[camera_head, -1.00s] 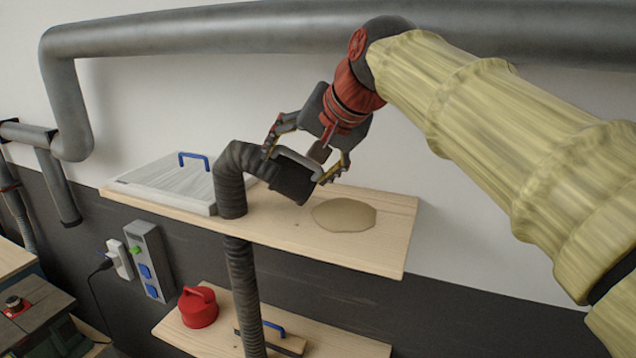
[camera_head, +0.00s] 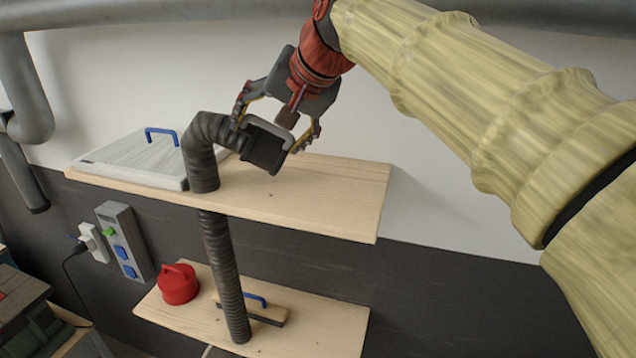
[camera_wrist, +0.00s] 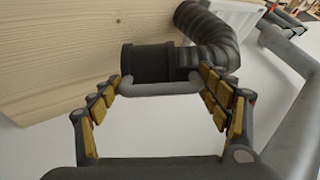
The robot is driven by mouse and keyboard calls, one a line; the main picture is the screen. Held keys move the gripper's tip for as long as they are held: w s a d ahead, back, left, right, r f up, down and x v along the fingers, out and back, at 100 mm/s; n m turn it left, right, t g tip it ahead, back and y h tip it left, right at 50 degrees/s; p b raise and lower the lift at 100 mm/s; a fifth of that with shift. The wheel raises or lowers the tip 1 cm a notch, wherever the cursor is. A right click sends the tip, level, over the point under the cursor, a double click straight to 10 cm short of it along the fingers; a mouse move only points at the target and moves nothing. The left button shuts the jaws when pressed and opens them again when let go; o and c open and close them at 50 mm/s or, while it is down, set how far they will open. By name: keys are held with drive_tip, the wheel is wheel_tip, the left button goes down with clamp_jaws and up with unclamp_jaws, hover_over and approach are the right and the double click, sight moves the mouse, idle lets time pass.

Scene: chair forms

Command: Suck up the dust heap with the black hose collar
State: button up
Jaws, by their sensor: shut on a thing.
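The black hose collar (camera_head: 263,153) is held tilted just above the upper wooden shelf (camera_head: 340,195), its mouth angled down to the right. My gripper (camera_head: 268,131) is shut on the collar's grey bar handle (camera_wrist: 158,88). The collar's black body (camera_wrist: 148,63) shows against the shelf in the wrist view. A ribbed black hose (camera_head: 203,160) bends down from the collar past the shelf's front edge. No dust heap shows on the shelf in either current view; the wood to the collar's right is bare. Whether the collar touches the shelf I cannot tell.
A pale flat box with a blue handle (camera_head: 130,165) lies at the shelf's left. On the lower shelf (camera_head: 310,335) are a red canister (camera_head: 178,284) and a block with a blue handle (camera_head: 265,313). A socket box (camera_head: 125,243) and large grey pipe are on the wall.

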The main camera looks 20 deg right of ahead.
drive_tip(key=shift+r+p, duration=3.7)
drive_tip(key=shift+r, duration=1.3)
drive_tip(key=shift+f, duration=0.1)
